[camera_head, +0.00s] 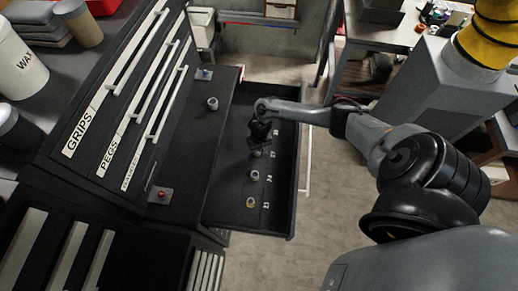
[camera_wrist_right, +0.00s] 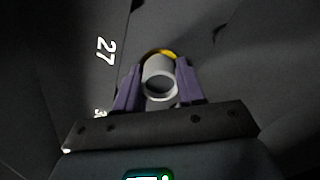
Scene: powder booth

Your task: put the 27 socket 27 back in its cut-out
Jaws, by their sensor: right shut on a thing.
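My right gripper (camera_head: 260,140) reaches down into the open drawer at its upper part. In the right wrist view its purple fingers (camera_wrist_right: 159,88) are shut on a grey hollow socket (camera_wrist_right: 160,70), whose open end faces the camera. A yellow edge (camera_wrist_right: 162,52) shows just beyond the socket; I cannot tell whether the socket is in its cut-out or above it. A white 27 label (camera_wrist_right: 105,50) lies on the dark liner to the left. The arm and gripper mostly hide this spot in the head view. My left gripper is not in view.
The drawer (camera_head: 285,190) holds other sockets, one near its middle (camera_head: 255,175) and one lower with yellow around it (camera_head: 250,202). Another socket (camera_head: 212,103) stands on the dark surface left of the drawer. A red-knobbed plate (camera_head: 161,195) lies nearer.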

